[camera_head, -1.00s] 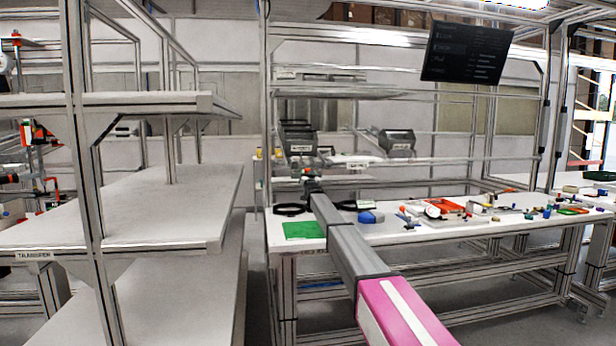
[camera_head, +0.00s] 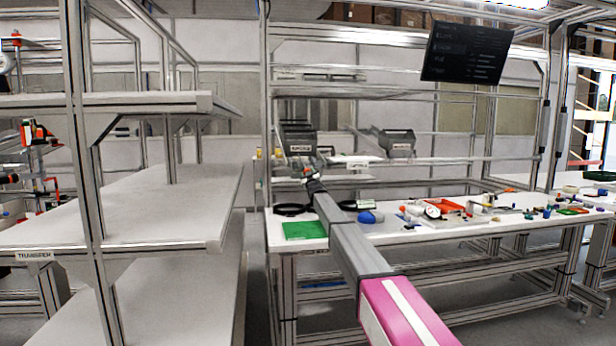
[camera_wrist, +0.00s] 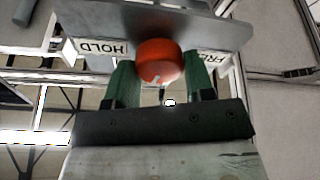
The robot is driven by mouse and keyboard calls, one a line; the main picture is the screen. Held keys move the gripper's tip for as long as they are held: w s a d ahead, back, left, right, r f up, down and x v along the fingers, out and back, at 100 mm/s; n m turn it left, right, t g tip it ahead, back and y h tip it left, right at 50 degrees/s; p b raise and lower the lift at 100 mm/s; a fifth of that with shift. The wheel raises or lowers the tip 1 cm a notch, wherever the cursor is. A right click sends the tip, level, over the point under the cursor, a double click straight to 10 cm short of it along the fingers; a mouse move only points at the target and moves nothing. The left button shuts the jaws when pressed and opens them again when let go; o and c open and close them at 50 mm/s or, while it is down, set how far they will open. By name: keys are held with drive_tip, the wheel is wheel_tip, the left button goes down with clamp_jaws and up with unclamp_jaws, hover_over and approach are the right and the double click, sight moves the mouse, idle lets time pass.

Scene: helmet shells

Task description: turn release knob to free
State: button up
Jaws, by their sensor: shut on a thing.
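The release knob (camera_wrist: 158,62) is an orange-red round knob with a pale pointer mark, in the wrist view. It sits on a grey panel (camera_wrist: 100,22). A HOLD label (camera_wrist: 103,48) is on its left and a partly hidden label reading FRE (camera_wrist: 213,57) is on its right. My gripper (camera_wrist: 158,82) has its green fingers on both sides of the knob, shut on it. The pale mark is at the knob's lower edge. In the head view my gripper (camera_head: 310,176) is far off at the bench's back, and the knob is too small to make out.
The workbench (camera_head: 400,236) carries a green mat (camera_head: 304,230), a blue item (camera_head: 370,217), a red tray (camera_head: 445,206) and several small parts. Grey bins (camera_head: 297,138) sit on the rack above. A shelf unit (camera_head: 150,205) stands at left. A dark screen (camera_head: 467,52) hangs at upper right.

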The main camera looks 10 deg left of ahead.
drive_tip(key=shift+f+n+g+y, duration=0.1)
drive_tip(key=shift+n+g+y, duration=0.25)
drive_tip(key=shift+n, duration=1.7)
drive_tip(key=shift+r+n+g+y, duration=0.1)
drive_tip(key=shift+n+g+y, duration=0.25)
drive_tip(key=shift+n, duration=1.65)
drive_tip(key=shift+f+n+g+y, duration=0.15)
drive_tip(key=shift+n+g, duration=0.35)
drive_tip(key=shift+n, duration=2.15)
drive_tip(key=o, duration=0.9)
drive_tip(key=shift+s, duration=0.1)
drive_tip(key=v, duration=1)
drive_tip(key=shift+s+d, duration=0.2)
drive_tip(key=shift+s, duration=0.05)
